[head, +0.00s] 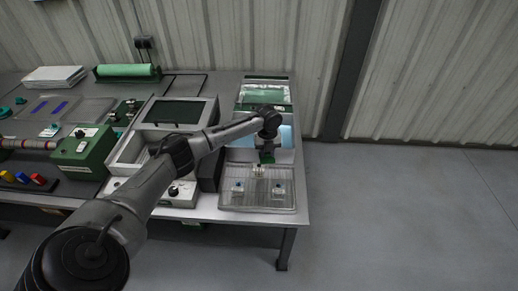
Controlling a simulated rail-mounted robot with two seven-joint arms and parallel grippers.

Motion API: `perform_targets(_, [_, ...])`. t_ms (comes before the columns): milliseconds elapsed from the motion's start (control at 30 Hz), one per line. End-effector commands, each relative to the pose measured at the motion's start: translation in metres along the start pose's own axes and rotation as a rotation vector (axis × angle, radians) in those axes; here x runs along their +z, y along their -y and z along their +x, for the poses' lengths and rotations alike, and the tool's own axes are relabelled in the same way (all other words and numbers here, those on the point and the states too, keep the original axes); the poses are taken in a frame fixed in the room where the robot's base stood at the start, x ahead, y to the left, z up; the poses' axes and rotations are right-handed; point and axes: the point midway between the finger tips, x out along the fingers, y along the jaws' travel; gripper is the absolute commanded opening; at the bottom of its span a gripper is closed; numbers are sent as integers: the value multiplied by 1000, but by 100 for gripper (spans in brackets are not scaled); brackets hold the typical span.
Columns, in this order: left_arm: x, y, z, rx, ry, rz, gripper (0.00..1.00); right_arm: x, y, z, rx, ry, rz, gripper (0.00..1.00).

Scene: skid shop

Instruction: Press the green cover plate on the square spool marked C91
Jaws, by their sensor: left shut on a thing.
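My left gripper (267,153) hangs over the back part of a clear ribbed tray at the right end of the bench. It is shut on a small green piece (267,159), which looks like the green cover plate. Small pale square spools stand in the tray: one (258,171) just below and left of the green piece, one (238,187) at front left with a blue top, one (278,190) at front right. The marking C91 is too small to read on any of them. I cannot tell whether the green piece touches a spool. My right gripper is not in view.
The tray (258,206) lies near the bench's front right corner. A grey machine with a dark screen (175,111) stands left of it. A bag with green contents (263,95) lies behind. A green box (83,150) is farther left. The floor at right is clear.

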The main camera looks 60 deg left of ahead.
Motion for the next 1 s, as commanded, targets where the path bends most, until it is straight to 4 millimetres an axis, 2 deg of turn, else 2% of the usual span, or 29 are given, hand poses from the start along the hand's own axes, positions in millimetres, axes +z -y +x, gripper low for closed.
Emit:
perform_targets(100, [13,-15,6,1,-1,83,4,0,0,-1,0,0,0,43])
perform_targets(300, [23,-26,11,0,-1,158,4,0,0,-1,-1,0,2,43])
perform_targets(667, [24,-28,24,0,0,172,4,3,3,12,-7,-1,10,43])
perform_targets(1000, [24,-28,48,0,0,171,4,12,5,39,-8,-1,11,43])
